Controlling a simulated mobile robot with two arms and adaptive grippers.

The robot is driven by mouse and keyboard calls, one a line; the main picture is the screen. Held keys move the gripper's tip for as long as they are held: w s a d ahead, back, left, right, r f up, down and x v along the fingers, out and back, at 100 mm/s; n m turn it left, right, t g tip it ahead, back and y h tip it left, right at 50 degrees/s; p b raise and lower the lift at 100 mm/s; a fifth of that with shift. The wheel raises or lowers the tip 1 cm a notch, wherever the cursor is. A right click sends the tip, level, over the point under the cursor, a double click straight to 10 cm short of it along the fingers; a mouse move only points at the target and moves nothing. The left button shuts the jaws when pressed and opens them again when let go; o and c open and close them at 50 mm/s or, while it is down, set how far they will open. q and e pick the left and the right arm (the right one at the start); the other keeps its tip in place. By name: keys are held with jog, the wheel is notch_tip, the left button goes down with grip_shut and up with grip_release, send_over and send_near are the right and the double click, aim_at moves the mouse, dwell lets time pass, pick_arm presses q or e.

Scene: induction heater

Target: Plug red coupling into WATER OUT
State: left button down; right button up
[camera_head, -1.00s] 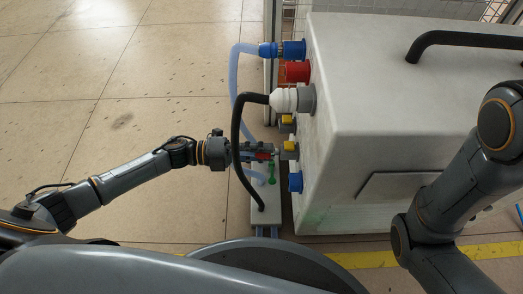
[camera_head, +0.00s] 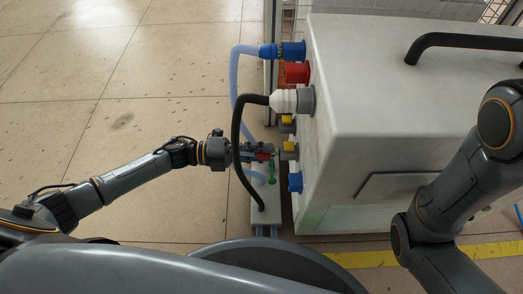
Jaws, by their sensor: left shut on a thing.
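The red coupling (camera_head: 264,156) shows as a small red piece between the fingers of my left gripper (camera_head: 265,151), which is shut on it. The gripper reaches in from the left, just left of the machine's side. A grey port with a yellow part (camera_head: 290,150) faces it at about the same height in the picture, with a small gap between them. A similar port (camera_head: 287,122) sits above it. No port label is readable, so I cannot tell which is WATER OUT. The coupling's front end is too small to make out. My right arm shows at the right, its gripper out of view.
The white machine (camera_head: 400,110) also bears a blue connector (camera_head: 292,50), a red socket (camera_head: 297,72), a white plug (camera_head: 284,101) with a black cable and a blue socket (camera_head: 295,182). A white unit (camera_head: 262,215) with a green fitting (camera_head: 271,170) stands below my gripper. Hoses loop close by.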

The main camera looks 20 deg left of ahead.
pick_arm(q)
jog(key=shift+w+d, duration=0.2)
jog(key=shift+d, duration=0.4)
jog(key=c, duration=1)
grip_release()
jog(key=v, duration=1.2)
jog(key=shift+s, duration=0.15)
